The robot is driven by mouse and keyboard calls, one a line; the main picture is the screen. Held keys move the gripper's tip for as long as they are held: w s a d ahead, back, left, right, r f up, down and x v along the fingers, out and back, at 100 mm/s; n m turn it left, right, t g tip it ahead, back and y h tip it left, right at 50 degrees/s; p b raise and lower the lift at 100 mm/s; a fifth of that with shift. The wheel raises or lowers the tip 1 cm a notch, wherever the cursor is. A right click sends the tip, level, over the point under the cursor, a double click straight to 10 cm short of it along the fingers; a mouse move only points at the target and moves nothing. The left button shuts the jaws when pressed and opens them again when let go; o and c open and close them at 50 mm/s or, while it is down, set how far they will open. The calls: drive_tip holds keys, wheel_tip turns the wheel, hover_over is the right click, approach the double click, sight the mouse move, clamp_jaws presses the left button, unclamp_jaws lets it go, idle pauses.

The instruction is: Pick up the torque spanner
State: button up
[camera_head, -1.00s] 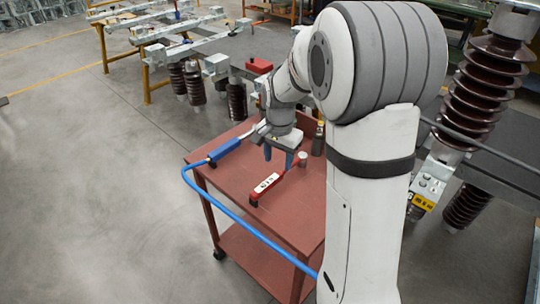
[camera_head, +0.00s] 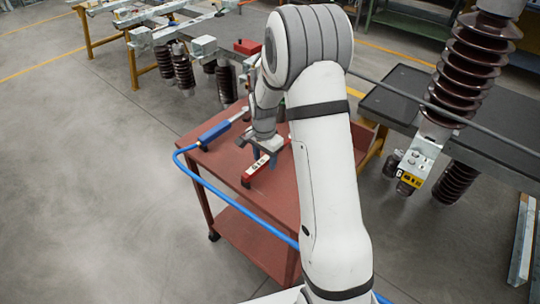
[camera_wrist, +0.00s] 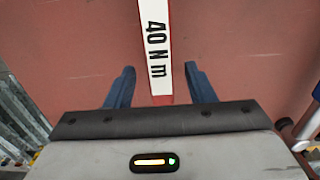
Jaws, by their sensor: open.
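The torque spanner (camera_head: 256,170) lies on the red cart top (camera_head: 228,158). It is red with a white label strip. My gripper (camera_wrist: 160,70) is open, with one finger on each side of the spanner and a gap on both sides. In the head view my gripper (camera_head: 262,157) is low over the spanner; my arm hides the spanner's far end.
A blue-handled tool (camera_head: 222,127) lies on the cart's left part. Brown ribbed insulators (camera_head: 470,65) and a dark bench (camera_head: 400,100) stand to the right. The floor at left is clear.

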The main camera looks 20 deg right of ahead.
clamp_jaws()
idle(0.5)
drive_tip(key=shift+r, duration=0.15)
